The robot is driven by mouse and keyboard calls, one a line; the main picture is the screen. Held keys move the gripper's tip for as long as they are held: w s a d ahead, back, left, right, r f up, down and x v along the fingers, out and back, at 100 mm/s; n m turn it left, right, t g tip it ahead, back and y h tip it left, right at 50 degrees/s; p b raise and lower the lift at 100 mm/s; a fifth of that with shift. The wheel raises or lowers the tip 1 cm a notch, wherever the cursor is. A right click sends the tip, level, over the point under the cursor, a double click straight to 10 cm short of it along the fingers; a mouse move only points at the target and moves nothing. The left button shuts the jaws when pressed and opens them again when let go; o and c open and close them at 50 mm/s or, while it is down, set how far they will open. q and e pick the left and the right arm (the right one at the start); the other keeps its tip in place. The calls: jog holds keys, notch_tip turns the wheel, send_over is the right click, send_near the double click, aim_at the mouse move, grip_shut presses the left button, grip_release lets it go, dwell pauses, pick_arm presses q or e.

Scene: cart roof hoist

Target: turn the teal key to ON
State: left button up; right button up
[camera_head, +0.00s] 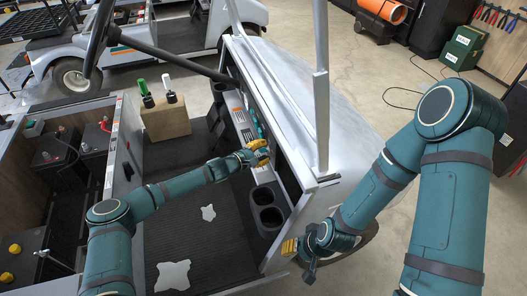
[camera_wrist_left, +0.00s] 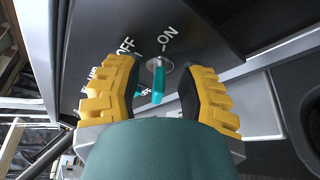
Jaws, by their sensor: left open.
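The teal key (camera_wrist_left: 158,84) sits in a round grey collar on a dark panel (camera_wrist_left: 85,40), its grip pointing down in the left wrist view. My left gripper (camera_wrist_left: 160,95) is open, with one yellow finger on each side of the key and gaps showing. In the head view my left gripper (camera_head: 257,152) is at the cart's dashboard (camera_head: 240,112), hiding the key. My right gripper (camera_head: 300,250) is by the cart's front; its opening is unclear.
A roof post (camera_head: 321,110) rises close to my left gripper. Cup holders (camera_head: 267,205) are below the panel. Batteries (camera_head: 62,165) lie at left.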

pick_arm(q)
jog(key=v, duration=1.2)
jog(key=s+d+f+m+g+y, duration=0.1)
jog(key=s+d+f+m+g, duration=0.2)
jog(key=s+d, duration=0.3)
jog(key=s+d+f+m+g+y, duration=0.1)
jog(key=s+d+f+m+g, duration=0.25)
jog(key=s, duration=0.45)
jog(key=s+a+m+g+y, duration=0.1)
jog(key=s+a+m+y, duration=0.4)
jog(key=s+a, duration=0.6)
jog(key=s+y, duration=0.1)
jog(key=s, duration=0.2)
jog(key=shift+s, duration=0.2)
jog(key=shift+d+r+g+y, duration=0.1)
jog(key=shift+g+y, duration=0.15)
jog(key=shift+y, duration=0.05)
